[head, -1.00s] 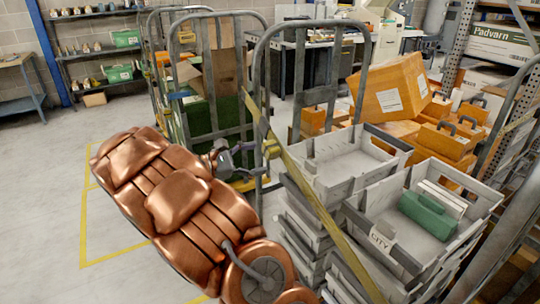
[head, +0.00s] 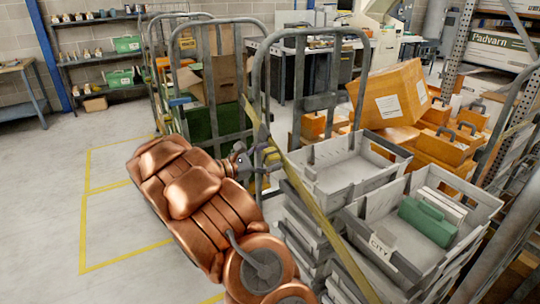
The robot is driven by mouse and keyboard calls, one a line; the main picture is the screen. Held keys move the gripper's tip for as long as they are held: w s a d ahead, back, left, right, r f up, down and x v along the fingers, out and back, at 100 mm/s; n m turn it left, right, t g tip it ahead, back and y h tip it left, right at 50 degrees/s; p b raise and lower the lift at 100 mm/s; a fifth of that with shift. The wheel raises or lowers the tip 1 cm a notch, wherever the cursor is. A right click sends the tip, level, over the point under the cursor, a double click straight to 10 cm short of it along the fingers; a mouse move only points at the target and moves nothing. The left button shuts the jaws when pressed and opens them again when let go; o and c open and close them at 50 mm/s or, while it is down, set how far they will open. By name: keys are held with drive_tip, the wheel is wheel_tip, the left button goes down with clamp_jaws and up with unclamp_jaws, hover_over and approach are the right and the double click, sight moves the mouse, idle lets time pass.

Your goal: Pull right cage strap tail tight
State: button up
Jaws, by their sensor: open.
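The right cage (head: 257,75) is a grey tube-frame roll cage in the middle of the head view. A yellow strap (head: 322,222) runs from its left post diagonally down to the right, across the front of stacked grey crates. A yellow fitting or strap end (head: 266,133) sits on that post; the loose tail is hard to make out. My gripper (head: 256,160), at the end of my copper-coloured arm, is open beside the post, just below this fitting. Its fingertips overlap the post and strap area in the picture, and I cannot tell whether they touch.
Grey crates (head: 335,170) fill the right cage's front, one holding a green box (head: 428,218). Orange cases (head: 398,92) are piled behind. Another cage (head: 190,60) with cardboard and green boxes stands left. The floor (head: 45,200) at left is clear, with yellow lines.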

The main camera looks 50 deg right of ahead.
drive_tip(key=shift+s+d, duration=0.1)
drive_tip(key=shift+d, duration=0.1)
clamp_jaws()
idle(0.6)
